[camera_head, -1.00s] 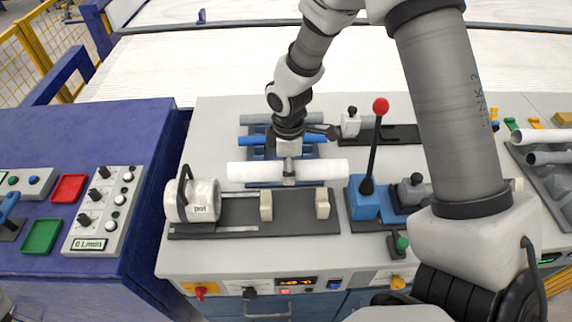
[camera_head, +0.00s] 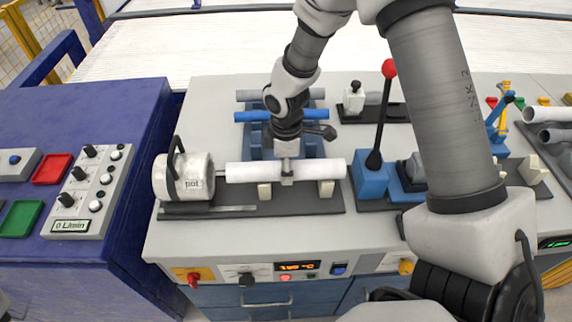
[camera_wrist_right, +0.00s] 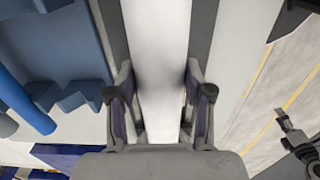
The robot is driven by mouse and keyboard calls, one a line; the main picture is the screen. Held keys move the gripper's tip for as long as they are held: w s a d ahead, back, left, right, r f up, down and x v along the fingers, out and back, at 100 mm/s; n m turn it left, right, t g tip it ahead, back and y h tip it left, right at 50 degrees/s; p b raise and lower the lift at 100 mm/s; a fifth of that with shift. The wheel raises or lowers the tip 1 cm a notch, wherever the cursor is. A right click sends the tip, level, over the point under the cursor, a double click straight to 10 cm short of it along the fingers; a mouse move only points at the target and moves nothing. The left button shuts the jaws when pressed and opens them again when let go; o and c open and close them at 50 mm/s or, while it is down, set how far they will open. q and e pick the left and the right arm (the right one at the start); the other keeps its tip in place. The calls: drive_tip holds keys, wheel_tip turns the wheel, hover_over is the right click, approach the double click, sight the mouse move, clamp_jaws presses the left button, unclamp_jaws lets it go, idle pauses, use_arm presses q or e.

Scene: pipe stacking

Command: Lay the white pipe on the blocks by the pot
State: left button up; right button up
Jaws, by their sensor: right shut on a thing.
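The white pipe (camera_head: 245,172) lies level across the middle of the bench in the head view, in my right gripper (camera_head: 287,178). It also runs up the middle of the right wrist view (camera_wrist_right: 157,60), with the fingers (camera_wrist_right: 157,110) shut on its two sides. It is over the pale blocks (camera_head: 264,191) on the dark base plate; I cannot tell whether it touches them. The pot (camera_head: 186,177), a white cylinder with a dark handle, stands at the pipe's left end. The second block is mostly hidden under the pipe. My left gripper is not in view.
A blue rack (camera_head: 254,140) with a blue pipe (camera_head: 252,116) and a grey pipe stands behind. A red-knobbed lever (camera_head: 376,130) on a blue base stands close right of the white pipe. A blue control desk (camera_head: 130,105) is at the left.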

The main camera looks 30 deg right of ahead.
drive_tip(key=o, duration=1.3)
